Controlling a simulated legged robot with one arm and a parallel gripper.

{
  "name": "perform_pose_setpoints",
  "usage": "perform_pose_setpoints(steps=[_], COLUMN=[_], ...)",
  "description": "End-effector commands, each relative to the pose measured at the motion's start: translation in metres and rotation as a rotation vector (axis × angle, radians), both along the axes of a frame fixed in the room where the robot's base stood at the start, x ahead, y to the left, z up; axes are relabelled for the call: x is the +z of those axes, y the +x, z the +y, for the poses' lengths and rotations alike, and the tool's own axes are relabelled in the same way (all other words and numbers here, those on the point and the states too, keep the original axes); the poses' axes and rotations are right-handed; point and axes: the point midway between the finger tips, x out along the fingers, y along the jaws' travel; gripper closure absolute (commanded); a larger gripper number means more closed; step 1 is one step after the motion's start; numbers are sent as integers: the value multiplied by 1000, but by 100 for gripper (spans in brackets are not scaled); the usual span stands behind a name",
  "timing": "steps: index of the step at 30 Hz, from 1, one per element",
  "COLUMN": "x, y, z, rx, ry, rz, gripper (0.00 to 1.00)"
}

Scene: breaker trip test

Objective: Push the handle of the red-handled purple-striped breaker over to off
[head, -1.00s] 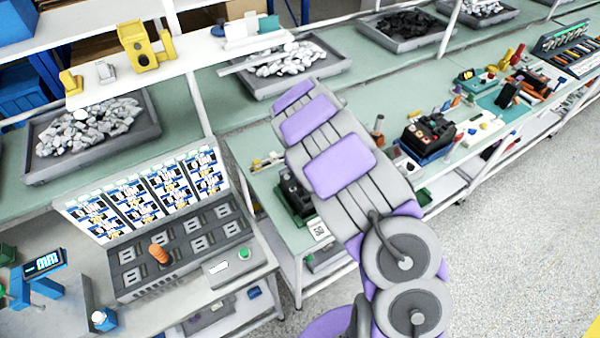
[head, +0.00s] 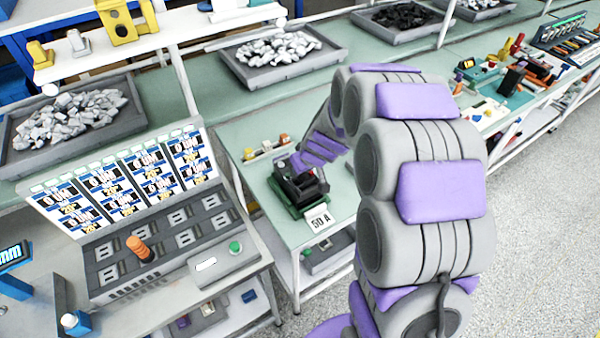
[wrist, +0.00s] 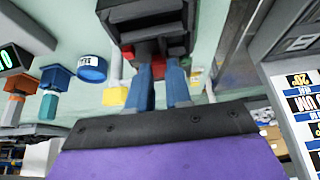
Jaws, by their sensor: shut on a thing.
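A black breaker (head: 302,190) stands on a green base on the near end of the green bench, with a white "50 A" tag (head: 320,220) in front. My gripper reaches down to it from behind my arm; its fingers are hidden in the head view. In the wrist view, the two blue fingers (wrist: 159,88) are at the dark breaker body (wrist: 143,22), closed on its handle with a small space between them. Red shows beside the fingertips, but the handle is mostly hidden. I cannot make out a purple stripe.
A grey test panel (head: 170,235) with an orange lever (head: 140,248) and a green button (head: 235,247) stands left of the breaker. Small coloured parts (head: 266,147) lie behind it. My arm covers the bench to the right.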

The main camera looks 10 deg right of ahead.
Motion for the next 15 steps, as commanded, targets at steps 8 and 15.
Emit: perform_pose_setpoints(steps=[8, 15], x=[-5, -4], y=[-4, -4], z=[-1, -2], rx=[2, 1], ry=[16, 18], rz=[-43, -55], gripper=[100, 100])
